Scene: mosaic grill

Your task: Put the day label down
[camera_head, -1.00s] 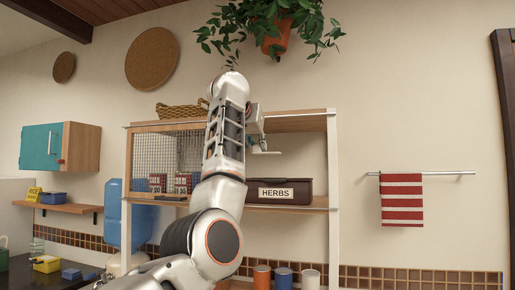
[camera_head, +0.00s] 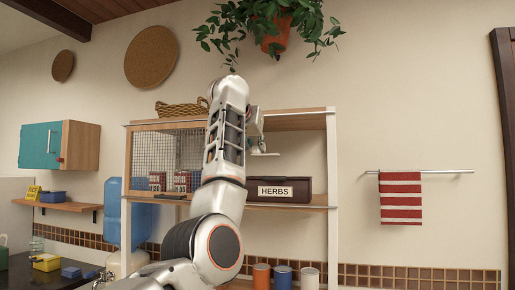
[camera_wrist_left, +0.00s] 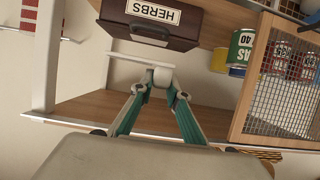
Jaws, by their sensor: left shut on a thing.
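My left gripper (camera_head: 257,147) is in front of the shelf unit, above the brown HERBS box (camera_head: 278,190); my own arm partly hides it. In the left wrist view, which is turned upside down, the gripper (camera_wrist_left: 160,86) is shut on a small pale piece with a thin white plate (camera_wrist_left: 138,58), seen nearly edge-on. I take this to be the day label; no writing on it is visible. The plate shows close to the HERBS box (camera_wrist_left: 183,32) in that view, and I cannot tell whether they touch. My right gripper is not in view.
The shelf unit (camera_head: 331,170) has a wire mesh front (camera_head: 152,150) at left, with red cans (camera_head: 181,182) inside. A wicker basket (camera_head: 180,110) sits on top. A hanging plant (camera_head: 275,38) is above. Several cylinders, including a blue one (camera_head: 283,278), stand below.

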